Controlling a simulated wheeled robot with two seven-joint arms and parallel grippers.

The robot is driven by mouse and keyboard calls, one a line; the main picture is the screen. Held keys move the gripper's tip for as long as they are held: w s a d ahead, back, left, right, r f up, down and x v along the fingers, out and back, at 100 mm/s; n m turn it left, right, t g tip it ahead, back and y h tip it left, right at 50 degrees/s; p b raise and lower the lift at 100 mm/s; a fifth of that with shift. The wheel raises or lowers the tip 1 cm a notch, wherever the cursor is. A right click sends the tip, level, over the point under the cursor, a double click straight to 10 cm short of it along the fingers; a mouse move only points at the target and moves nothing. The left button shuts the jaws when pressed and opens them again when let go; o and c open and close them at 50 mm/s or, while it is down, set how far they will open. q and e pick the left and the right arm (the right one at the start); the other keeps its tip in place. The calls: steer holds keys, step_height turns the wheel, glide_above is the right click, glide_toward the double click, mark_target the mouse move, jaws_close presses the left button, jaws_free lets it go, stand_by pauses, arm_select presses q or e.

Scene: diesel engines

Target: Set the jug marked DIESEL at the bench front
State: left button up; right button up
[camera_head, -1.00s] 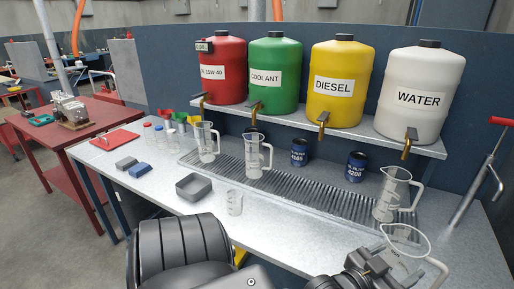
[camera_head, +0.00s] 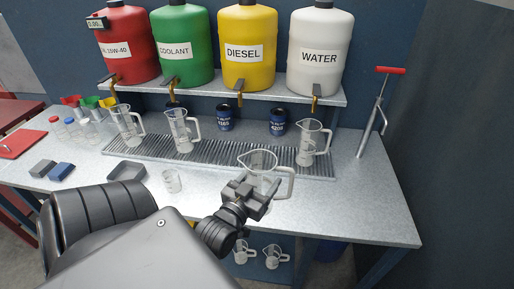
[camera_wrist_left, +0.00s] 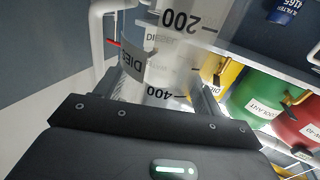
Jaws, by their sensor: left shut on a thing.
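My left gripper (camera_head: 256,190) is shut on a clear measuring jug (camera_head: 258,164), which is upright with its handle to the right in the head view. It is over the bench's front part (camera_head: 345,205), in front of the drip grating. I cannot tell whether its base touches the bench. In the left wrist view the jug (camera_wrist_left: 180,62) fills the space between the fingers, with marks 200 and 400 and a label partly readable as "DIES". My left gripper also shows there (camera_wrist_left: 160,110). My right gripper is not in view.
Clear jugs stand on the grating (camera_head: 220,152): two at left (camera_head: 128,125) (camera_head: 182,130) and one at right (camera_head: 308,145). A small beaker (camera_head: 172,181) and grey tray (camera_head: 127,171) are left of the held jug. Coloured tanks, including a yellow DIESEL one (camera_head: 246,75), sit on the shelf behind.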

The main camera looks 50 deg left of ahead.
arm_select(q)
steer(key=w+a+f+b, duration=0.2)
steer(key=w+f+b, duration=0.1)
steer(key=w+f, duration=0.3)
steer(key=w+a+f+b, duration=0.2)
steer(key=w+f+b, duration=0.1)
steer(key=w+f, duration=0.3)
steer(key=shift+w+a+f, duration=0.2)
steer(key=shift+a+f, duration=0.15)
steer(key=shift+f, duration=0.05)
steer(key=shift+f, duration=0.1)
steer(key=o, duration=1)
steer(key=shift+c, duration=0.2)
steer(key=shift+o, duration=0.3)
